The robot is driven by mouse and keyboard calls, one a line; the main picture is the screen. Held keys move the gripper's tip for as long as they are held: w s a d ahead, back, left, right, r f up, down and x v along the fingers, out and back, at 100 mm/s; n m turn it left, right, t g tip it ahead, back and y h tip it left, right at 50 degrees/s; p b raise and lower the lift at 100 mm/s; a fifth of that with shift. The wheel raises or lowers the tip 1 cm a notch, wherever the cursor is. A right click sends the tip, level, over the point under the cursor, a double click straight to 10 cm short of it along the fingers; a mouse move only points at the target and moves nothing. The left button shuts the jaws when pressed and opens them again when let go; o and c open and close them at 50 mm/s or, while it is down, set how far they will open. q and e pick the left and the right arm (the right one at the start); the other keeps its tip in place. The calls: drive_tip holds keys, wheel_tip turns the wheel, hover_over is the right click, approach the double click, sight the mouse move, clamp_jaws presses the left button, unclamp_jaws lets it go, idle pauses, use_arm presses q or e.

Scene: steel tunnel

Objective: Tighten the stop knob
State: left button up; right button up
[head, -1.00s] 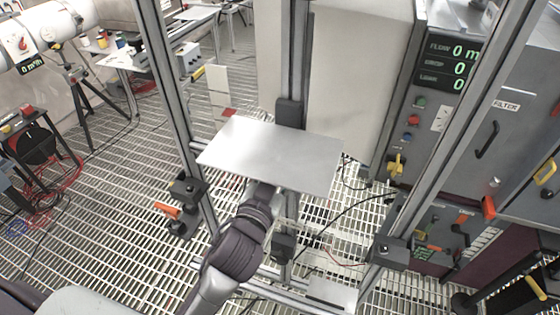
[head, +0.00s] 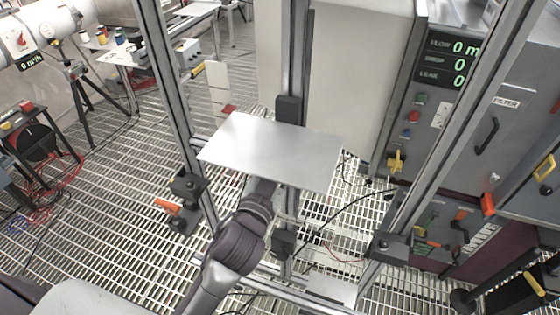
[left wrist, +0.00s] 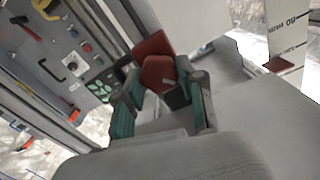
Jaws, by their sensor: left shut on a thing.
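A red knob (left wrist: 158,72) shows in the left wrist view, in front of a dark block. My left gripper (left wrist: 163,104) has its green-lined fingers on either side of it and is shut on it. In the head view a flat grey plate (head: 270,152) at the middle upright hides the knob and my left fingertips; my left arm comes up from below to the plate's underside. A black block (head: 290,109) sits on the upright just behind the plate. My right gripper is not in view.
Metal frame posts stand left (head: 172,90) and right of the plate. A clamp with an orange handle (head: 168,206) is on the left post. A white scale board (head: 217,88) with a red marker stands behind. A grey control cabinet (head: 500,120) is at right.

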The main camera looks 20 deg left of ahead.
use_arm(q)
drive_tip(key=shift+d+m+p, duration=0.15)
drive_tip(key=shift+m+p, duration=1.5)
drive_tip(key=shift+m, duration=2.25)
drive_tip(key=o, duration=1.2)
drive_tip(key=shift+c, duration=0.2)
drive_tip(key=s, duration=1.2)
drive_tip(key=shift+a, duration=0.2)
drive_tip(key=shift+f, duration=0.15)
